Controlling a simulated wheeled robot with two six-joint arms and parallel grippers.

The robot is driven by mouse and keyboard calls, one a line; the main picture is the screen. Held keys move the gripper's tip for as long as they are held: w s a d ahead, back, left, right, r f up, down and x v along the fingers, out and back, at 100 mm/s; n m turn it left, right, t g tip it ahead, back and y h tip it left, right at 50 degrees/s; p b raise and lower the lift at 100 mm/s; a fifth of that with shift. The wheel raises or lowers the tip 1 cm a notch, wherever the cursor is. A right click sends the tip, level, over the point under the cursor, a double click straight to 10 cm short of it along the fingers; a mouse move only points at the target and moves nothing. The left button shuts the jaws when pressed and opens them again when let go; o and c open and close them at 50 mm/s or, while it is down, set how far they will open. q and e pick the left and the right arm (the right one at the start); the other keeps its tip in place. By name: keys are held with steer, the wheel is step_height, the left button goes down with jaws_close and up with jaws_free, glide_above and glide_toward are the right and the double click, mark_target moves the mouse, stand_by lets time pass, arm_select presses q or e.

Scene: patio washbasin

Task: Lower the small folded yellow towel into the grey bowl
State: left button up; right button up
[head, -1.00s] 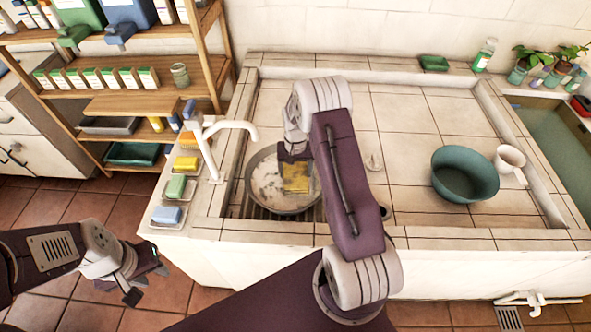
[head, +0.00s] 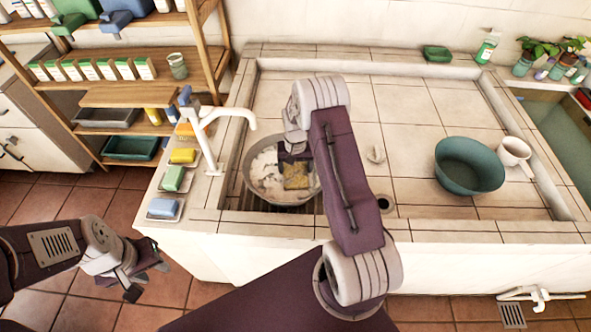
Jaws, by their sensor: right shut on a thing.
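The small folded yellow towel (head: 297,177) is in my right gripper (head: 296,160), which is shut on it. The towel hangs over the grey bowl (head: 252,188), towards the bowl's right side; I cannot tell whether it touches what is inside. The bowl stands in the tiled basin below the faucet and holds whitish, foamy-looking contents. My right arm hides part of the bowl's right rim. My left gripper (head: 142,277) is away from the basin at the lower left, over the floor; its fingers look apart and hold nothing.
A white faucet (head: 207,140) rises left of the bowl. Soaps and sponges in dishes (head: 172,179) line the left ledge. A teal basin (head: 468,166) and a white mug (head: 514,152) stand at the right. A wooden shelf (head: 130,96) is at the back left. The basin's middle is mostly clear.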

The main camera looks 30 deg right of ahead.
mark_target(296, 168)
stand_by(0.8)
steer(key=o, duration=1.5)
steer(key=shift+c, duration=0.2)
step_height(296, 168, up, 9)
steer(key=shift+b, duration=0.35)
